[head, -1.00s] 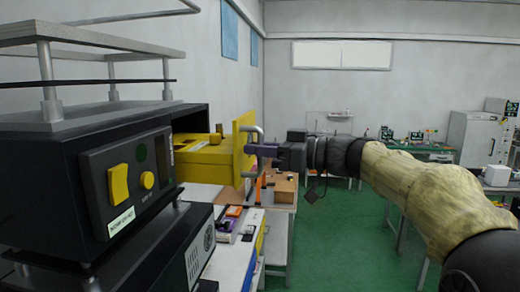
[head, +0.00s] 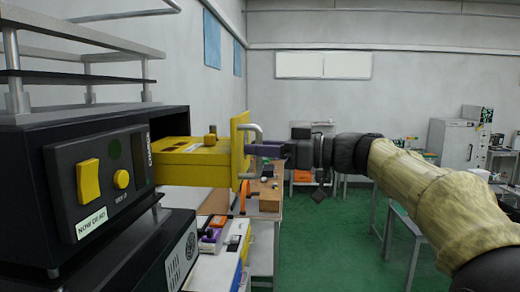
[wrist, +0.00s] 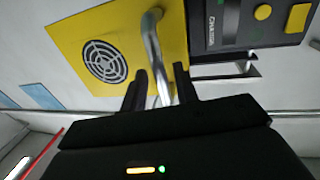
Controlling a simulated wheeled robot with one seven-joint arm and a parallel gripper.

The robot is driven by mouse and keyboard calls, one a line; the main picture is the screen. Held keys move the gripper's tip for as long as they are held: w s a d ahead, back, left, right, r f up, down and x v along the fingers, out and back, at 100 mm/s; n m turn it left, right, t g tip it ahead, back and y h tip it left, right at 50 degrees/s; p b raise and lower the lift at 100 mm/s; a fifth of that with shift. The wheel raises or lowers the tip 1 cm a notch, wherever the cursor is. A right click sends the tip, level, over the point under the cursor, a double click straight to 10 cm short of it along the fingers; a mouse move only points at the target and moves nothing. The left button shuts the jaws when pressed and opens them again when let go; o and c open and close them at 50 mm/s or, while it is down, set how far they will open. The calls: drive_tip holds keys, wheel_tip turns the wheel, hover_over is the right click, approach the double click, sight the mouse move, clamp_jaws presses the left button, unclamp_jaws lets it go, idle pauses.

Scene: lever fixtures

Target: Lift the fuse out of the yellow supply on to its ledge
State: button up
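The yellow supply (head: 195,165) is a drawer-like box standing partly out of the black housing (head: 30,165) in the head view. Its yellow front plate (head: 239,150) carries a bent metal handle (head: 254,131). A small brownish-yellow upright piece (head: 211,136), perhaps the fuse, stands on its top, with dark recesses (head: 172,142) to the left. I cannot make out the ledge for certain. My gripper (head: 268,150) is at the plate's handle. In the wrist view its two fingers (wrist: 160,88) lie closely on either side of the handle bar (wrist: 152,45); the fuse is out of sight.
A yellow rocker switch (head: 88,181) and round knob (head: 121,179) sit on the housing's front panel. A lower black unit (head: 180,250) and a bench with small parts (head: 210,240) lie below.

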drive_tip(key=shift+a, duration=0.2)
drive_tip(key=b+v, duration=0.6)
drive_tip(key=v, duration=1.1)
drive_tip(key=shift+d, duration=0.3)
drive_tip(key=shift+s, duration=0.1)
drive_tip(key=w+a+f+m+t+h, duration=0.15)
drive_tip(key=f+m+h, duration=0.35)
drive_tip(key=f, duration=0.9)
drive_tip(key=w+a+f+m+h, duration=0.1)
drive_tip(key=w+f+m+h, duration=0.25)
drive_tip(key=f+m, duration=0.75)
drive_tip(key=s+d+f+g+h, duration=0.1)
drive_tip(key=s+f+h, duration=0.2)
drive_tip(key=s+f, duration=0.3)
drive_tip(key=s+d+f+g+h, duration=0.1)
drive_tip(key=s+f, duration=0.5)
drive_tip(key=f, duration=0.6)
drive_tip(key=s+d+f+g+h, duration=0.1)
drive_tip(key=s+f+h, duration=0.4)
drive_tip(key=f, duration=0.5)
drive_tip(key=shift+s+d+n, duration=0.3)
drive_tip(key=shift+s+d, duration=0.5)
drive_tip(key=shift+s, duration=0.25)
